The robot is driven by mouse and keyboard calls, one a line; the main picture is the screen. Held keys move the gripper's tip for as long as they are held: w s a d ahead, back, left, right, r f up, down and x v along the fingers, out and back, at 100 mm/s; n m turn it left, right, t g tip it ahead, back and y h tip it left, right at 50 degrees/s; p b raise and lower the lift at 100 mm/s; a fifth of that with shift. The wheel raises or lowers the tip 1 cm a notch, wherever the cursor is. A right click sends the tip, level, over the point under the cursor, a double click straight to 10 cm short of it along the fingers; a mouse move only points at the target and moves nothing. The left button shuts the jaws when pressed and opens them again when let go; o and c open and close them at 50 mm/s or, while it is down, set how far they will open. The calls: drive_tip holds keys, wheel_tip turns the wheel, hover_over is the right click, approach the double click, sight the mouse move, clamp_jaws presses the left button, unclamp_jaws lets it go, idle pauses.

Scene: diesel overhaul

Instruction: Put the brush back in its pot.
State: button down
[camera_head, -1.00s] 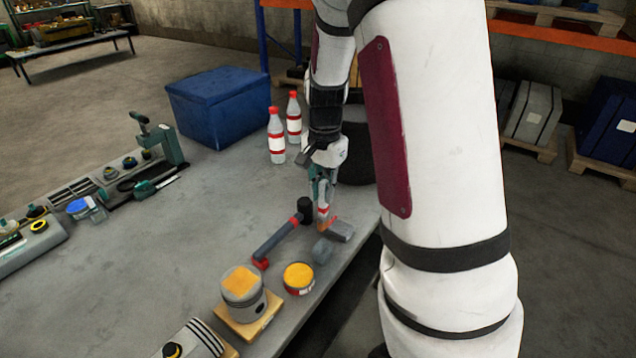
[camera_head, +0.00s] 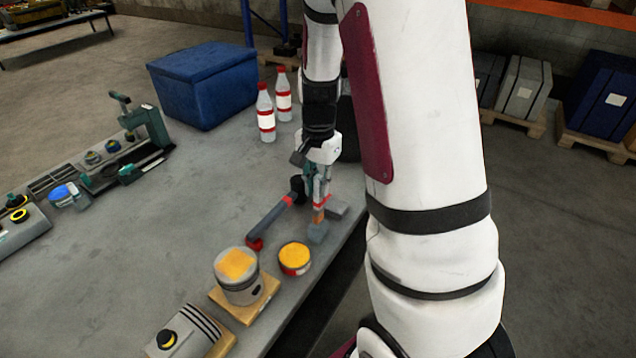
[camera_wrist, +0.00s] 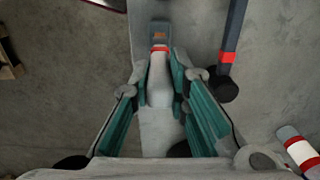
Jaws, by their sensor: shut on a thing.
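My gripper (camera_head: 320,196) is shut on the brush, above the table near its right edge. In the wrist view the gripper (camera_wrist: 160,88) has its fingers on both sides of the brush's pale handle (camera_wrist: 159,75). A red band and a grey-brown head (camera_wrist: 160,34) show beyond the fingertips. In the head view the brush's grey head (camera_head: 318,233) points down; whether it touches the table is unclear. A round red-sided pot with yellow contents (camera_head: 294,257) stands on the table, just nearer the camera and left of the brush. It is not visible in the wrist view.
A dark bar with red bands (camera_head: 273,220) lies left of the gripper. A piston (camera_head: 238,278) stands on a wooden board left of the pot. Two bottles (camera_head: 266,115) and a blue bin (camera_head: 205,90) stand behind.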

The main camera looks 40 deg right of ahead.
sight(318, 203)
idle(0.5)
drive_tip(key=shift+f+b, duration=1.15)
drive_tip(key=shift+f, duration=2.05)
drive_tip(key=c, duration=1.5)
unclamp_jaws()
drive_tip(key=shift+o, duration=0.2)
wheel_tip(318, 203, up, 12)
drive_tip(key=shift+r, duration=0.1)
